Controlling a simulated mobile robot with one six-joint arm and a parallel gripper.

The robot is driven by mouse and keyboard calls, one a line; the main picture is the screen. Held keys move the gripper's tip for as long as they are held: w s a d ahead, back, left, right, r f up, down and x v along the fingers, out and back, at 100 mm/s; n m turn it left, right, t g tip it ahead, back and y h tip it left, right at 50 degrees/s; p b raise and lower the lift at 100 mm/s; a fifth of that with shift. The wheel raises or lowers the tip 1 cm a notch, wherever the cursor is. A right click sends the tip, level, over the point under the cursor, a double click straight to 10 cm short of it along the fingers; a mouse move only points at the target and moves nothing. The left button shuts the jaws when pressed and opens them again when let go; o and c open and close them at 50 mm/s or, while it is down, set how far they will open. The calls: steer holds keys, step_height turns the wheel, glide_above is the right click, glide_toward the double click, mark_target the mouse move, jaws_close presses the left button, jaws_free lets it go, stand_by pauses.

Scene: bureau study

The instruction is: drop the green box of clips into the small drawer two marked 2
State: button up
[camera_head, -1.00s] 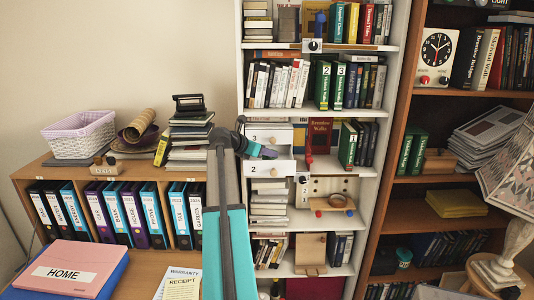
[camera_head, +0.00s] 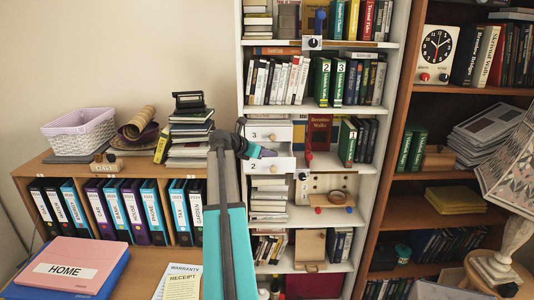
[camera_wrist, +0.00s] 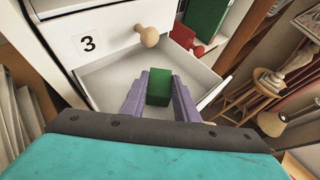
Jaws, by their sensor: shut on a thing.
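The small drawer marked 2 (camera_head: 274,168) stands pulled open in the white bookcase, under the drawer marked 3 (camera_head: 266,134). My gripper (camera_head: 264,152) is at the open drawer in the head view. In the wrist view my gripper (camera_wrist: 159,80) has its purple fingers on both sides of the green box of clips (camera_wrist: 158,92) and is shut on it. The box is above the white interior of the open drawer (camera_wrist: 112,78). Whether it touches the drawer floor I cannot tell. In the head view the box is not clearly visible.
The drawer 3 front with its wooden knob (camera_wrist: 150,37) is close beside my gripper. A red book (camera_head: 319,132) and green books (camera_head: 348,143) stand right of the drawers. A pegged panel (camera_head: 328,188) is on the shelf below, at right.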

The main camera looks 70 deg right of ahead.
steer(key=shift+f, duration=0.1)
steer(key=o, duration=1)
steer(key=shift+r, duration=0.55)
steer(key=b+v, duration=0.3)
steer(key=v, duration=0.9)
steer(key=shift+r, duration=0.1)
